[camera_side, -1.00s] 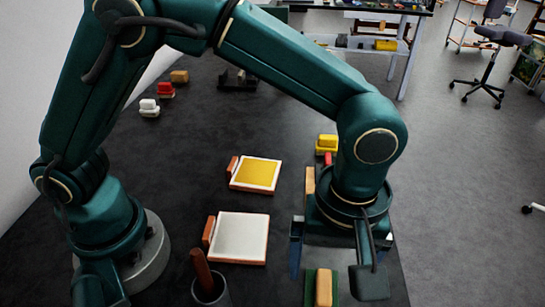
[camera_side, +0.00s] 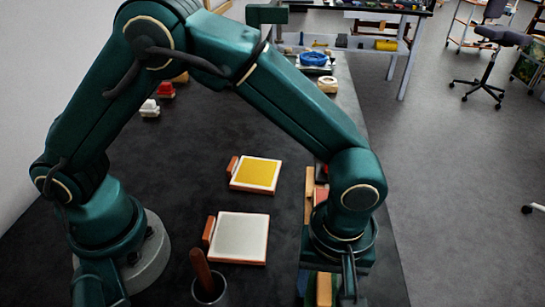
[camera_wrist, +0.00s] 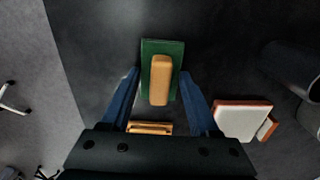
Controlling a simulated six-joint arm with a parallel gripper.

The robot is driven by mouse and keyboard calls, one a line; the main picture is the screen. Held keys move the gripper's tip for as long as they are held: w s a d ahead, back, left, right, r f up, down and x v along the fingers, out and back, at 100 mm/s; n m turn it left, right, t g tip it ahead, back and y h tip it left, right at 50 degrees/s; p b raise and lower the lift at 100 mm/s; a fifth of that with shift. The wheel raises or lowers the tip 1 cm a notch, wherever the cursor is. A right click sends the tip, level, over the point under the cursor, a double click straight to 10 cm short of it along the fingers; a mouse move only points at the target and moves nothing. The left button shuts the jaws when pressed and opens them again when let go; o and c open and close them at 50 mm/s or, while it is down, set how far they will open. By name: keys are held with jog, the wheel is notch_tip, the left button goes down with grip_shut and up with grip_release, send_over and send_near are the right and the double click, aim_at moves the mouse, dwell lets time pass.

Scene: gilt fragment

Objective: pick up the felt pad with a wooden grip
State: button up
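The felt pad with a wooden grip is a green rectangle with a tan rounded block on top. In the wrist view the green pad (camera_wrist: 149,50) and its grip (camera_wrist: 160,82) lie ahead of my gripper (camera_wrist: 159,72), lined up with the gap between the blue fingers. The fingers are spread apart, one on each side, with no visible contact. In the side view my gripper (camera_side: 332,278) is above the front right of the table and hides most of the pad; part of the tan grip (camera_side: 324,289) shows.
A white square pad (camera_side: 240,237) and a yellow one (camera_side: 256,174), both orange-edged, lie left of my gripper. A grey cup (camera_side: 212,292) holding a brown stick stands at the front. A tan wooden strip (camera_side: 309,188) lies behind my gripper.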

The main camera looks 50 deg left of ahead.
aim_at(323, 279)
jog(key=shift+r, duration=0.5)
jog(key=r, duration=0.3)
jog(key=shift+w+a+r, duration=0.25)
jog(key=shift+a+r, duration=0.15)
jog(key=w+a+r, duration=0.3)
jog(key=a+r, duration=0.3)
jog(key=a, duration=0.4)
jog(key=shift+w+a+r, duration=0.15)
